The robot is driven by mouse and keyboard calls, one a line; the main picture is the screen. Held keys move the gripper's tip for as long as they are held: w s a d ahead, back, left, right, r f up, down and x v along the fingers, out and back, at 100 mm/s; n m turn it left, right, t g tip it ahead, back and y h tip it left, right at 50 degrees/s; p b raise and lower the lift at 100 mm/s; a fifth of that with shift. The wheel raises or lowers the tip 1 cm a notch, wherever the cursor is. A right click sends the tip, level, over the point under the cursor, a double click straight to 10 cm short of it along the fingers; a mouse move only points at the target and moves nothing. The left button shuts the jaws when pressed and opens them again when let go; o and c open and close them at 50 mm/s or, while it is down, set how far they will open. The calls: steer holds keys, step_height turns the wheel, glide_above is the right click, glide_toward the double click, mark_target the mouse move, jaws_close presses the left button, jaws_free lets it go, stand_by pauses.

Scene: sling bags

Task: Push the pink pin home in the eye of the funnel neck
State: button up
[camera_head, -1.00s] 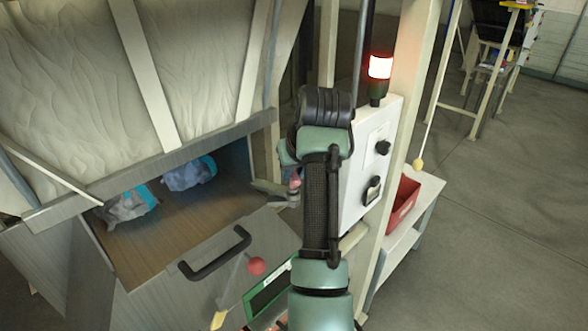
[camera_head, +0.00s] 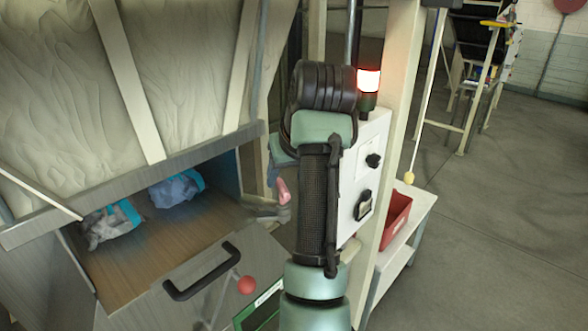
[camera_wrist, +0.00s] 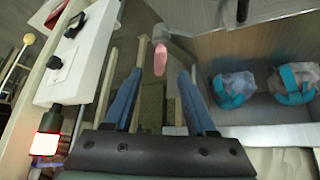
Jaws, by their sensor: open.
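The pink pin (camera_head: 284,191) stands out from a grey bracket (camera_head: 264,208) at the right edge of the wooden-floored chute. In the wrist view, the pin (camera_wrist: 160,60) hangs from the end of the grey bracket (camera_wrist: 176,36). I cannot tell how deep the pin sits in its eye. My gripper (camera_wrist: 160,74) is open, its two blue fingers on either side of the pin in that picture. The pin's lower end shows between the fingertips, touching neither; its distance beyond them is unclear. In the head view my arm hides most of the gripper.
Two grey-and-blue bags (camera_head: 112,224) (camera_head: 177,189) lie in the chute. A white control box (camera_head: 364,175) with a lit red lamp (camera_head: 368,80) stands close right of my arm. A black handle (camera_head: 205,275) and a red knob (camera_head: 246,285) are in front. Open floor lies right.

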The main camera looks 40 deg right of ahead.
steer(key=p+v, duration=0.7)
steer(key=shift+r, duration=0.3)
steer(key=shift+f, duration=0.1)
stand_by(0.6)
